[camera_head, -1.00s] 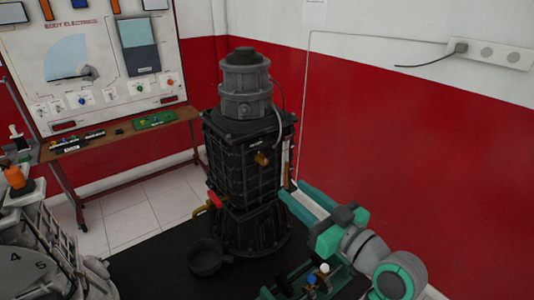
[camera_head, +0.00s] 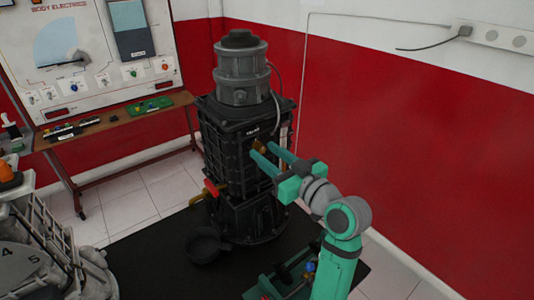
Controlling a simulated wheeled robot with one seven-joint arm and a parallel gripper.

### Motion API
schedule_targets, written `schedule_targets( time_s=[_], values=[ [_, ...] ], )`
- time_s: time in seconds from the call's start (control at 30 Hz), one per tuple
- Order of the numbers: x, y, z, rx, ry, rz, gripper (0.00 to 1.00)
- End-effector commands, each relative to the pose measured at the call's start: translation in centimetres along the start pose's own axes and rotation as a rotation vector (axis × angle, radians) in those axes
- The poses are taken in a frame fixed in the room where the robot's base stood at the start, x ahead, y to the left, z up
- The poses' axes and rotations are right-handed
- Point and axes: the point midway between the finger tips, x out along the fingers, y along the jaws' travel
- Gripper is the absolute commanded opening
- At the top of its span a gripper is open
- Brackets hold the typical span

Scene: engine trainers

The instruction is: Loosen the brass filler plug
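The brass filler plug (camera_head: 259,145) sticks out of the upper front of the black engine unit (camera_head: 228,165), below a small white label. My gripper (camera_head: 262,153) is at that face, with its two long teal fingers spread apart. The fingertips appear to lie on either side of the plug, one at its lower left and one at its right. I cannot tell whether they touch it. Part of the plug is hidden by the fingers.
A red-handled brass tap (camera_head: 210,188) juts from the engine's lower left, above a dark round pan (camera_head: 204,244) on the black mat (camera_head: 150,265). A workbench (camera_head: 130,132) with a display board stands behind left. A red wall is at right.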

Motion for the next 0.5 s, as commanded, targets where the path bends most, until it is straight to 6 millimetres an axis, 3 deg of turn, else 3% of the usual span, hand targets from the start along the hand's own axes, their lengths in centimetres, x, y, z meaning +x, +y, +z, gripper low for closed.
schedule_targets(
  time_s=[0.33,0.5],
  values=[
    [0.38,-0.03,-0.03,-0.001,0.000,0.000,0.36],
    [0.35,-0.01,-0.02,-0.001,0.000,0.000,0.00]
  ],
)
